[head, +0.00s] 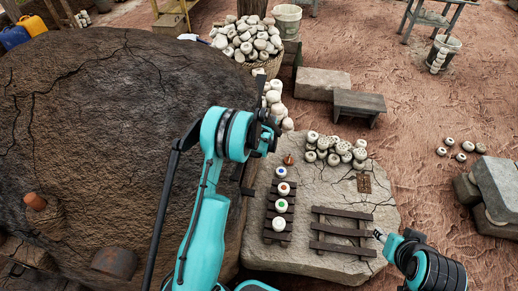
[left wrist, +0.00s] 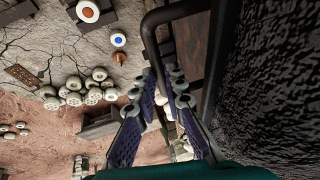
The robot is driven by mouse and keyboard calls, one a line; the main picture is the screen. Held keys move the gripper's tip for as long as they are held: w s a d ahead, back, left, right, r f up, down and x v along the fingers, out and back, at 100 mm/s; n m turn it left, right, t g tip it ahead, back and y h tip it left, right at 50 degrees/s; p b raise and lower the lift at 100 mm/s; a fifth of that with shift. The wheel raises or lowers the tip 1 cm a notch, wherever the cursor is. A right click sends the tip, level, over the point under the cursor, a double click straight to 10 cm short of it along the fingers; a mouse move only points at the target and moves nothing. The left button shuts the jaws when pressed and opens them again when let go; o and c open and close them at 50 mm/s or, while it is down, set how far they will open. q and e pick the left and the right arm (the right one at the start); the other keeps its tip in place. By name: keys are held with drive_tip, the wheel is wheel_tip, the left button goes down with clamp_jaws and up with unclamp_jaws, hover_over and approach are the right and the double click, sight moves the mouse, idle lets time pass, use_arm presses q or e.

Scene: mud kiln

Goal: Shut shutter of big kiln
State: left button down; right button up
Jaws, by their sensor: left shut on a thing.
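The big kiln (head: 90,110) is a large cracked dark mud dome filling the left of the head view. In the left wrist view a bent dark metal handle (left wrist: 152,40) stands beside a brown rusty panel (left wrist: 192,42), which looks like the shutter. My left gripper (head: 268,130) is at the kiln's right side. In the wrist view its fingers (left wrist: 168,74) are close together around the handle. My arm hides most of the shutter in the head view. My right gripper (head: 379,236) is over the stone slab's right edge; its jaws are too small to read.
A stone slab (head: 290,256) right of the kiln carries two dark slatted racks (head: 342,232), several coloured-topped round pieces (head: 282,189) and a pile of pale pieces (head: 335,150). A basket of pale pieces (head: 247,38) and a low bench (head: 359,103) stand behind. Open ground lies to the right.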

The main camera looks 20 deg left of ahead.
use_arm(q)
drive_tip(key=shift+w+a+r, duration=0.1)
drive_tip(key=shift+w+r, duration=0.05)
drive_tip(key=shift+r, duration=0.65)
drive_tip(key=c, duration=1.6)
unclamp_jaws()
drive_tip(key=shift+r, duration=0.1)
drive_tip(key=shift+o, duration=0.2)
drive_tip(key=v, duration=1.2)
